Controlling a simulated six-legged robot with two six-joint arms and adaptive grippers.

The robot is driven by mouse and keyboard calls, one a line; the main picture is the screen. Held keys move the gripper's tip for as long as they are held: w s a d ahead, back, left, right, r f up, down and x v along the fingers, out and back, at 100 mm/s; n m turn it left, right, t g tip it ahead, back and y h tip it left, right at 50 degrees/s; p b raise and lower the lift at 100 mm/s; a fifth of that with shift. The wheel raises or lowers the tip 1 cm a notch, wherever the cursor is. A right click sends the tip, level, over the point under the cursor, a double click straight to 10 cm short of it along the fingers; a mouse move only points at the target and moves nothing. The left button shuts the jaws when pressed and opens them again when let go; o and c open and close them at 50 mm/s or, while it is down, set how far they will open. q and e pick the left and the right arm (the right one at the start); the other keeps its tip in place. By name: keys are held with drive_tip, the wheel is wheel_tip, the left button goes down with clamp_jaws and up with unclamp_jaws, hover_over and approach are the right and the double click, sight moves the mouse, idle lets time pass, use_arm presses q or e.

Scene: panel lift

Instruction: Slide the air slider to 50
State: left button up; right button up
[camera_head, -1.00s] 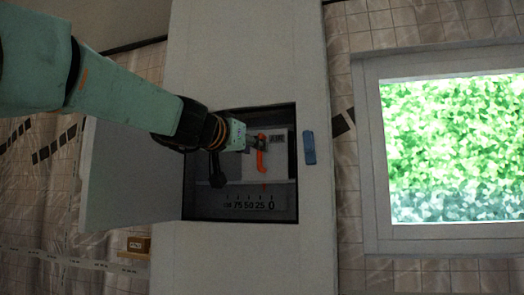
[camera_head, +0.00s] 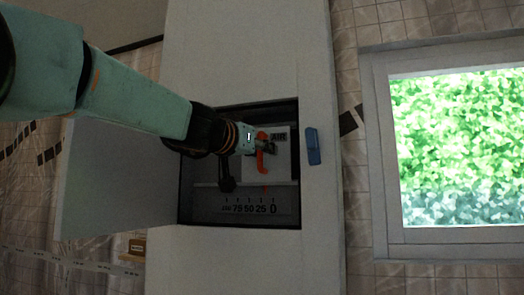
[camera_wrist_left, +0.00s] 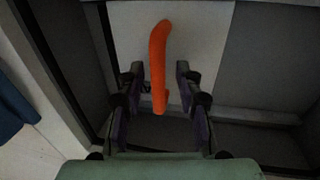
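The air slider's orange handle (camera_head: 262,142) sits inside the open recess, below and left of the AIR label (camera_head: 279,136). A scale (camera_head: 250,208) along the bottom of the recess reads 0 at the right, then 25, 50 and 75 leftward. My left gripper (camera_head: 262,147) reaches into the recess at the handle. In the left wrist view the orange handle (camera_wrist_left: 158,65) stands between the two dark fingers, with gaps on both sides, so the gripper is open around it. My right gripper is not in view.
A hinged door (camera_head: 115,180) stands open at the left of the recess. A blue handle (camera_head: 313,146) is on the panel right of the recess. The recess walls leave little side room. A bright window (camera_head: 455,150) is at the far right.

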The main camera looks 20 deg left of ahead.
use_arm(q)
drive_tip(key=shift+s+d+r, duration=0.1)
drive_tip(key=shift+s+d, duration=0.05)
drive_tip(key=shift+d, duration=0.1)
drive_tip(key=shift+s, duration=0.1)
drive_tip(key=shift+s+a, duration=0.15)
drive_tip(key=shift+a, duration=0.15)
drive_tip(key=shift+c, duration=0.9)
drive_tip(key=shift+a, duration=0.1)
drive_tip(key=c, duration=0.3)
drive_tip(key=shift+w+d, duration=0.2)
drive_tip(key=shift+d, duration=0.05)
clamp_jaws()
drive_tip(key=shift+w, duration=0.1)
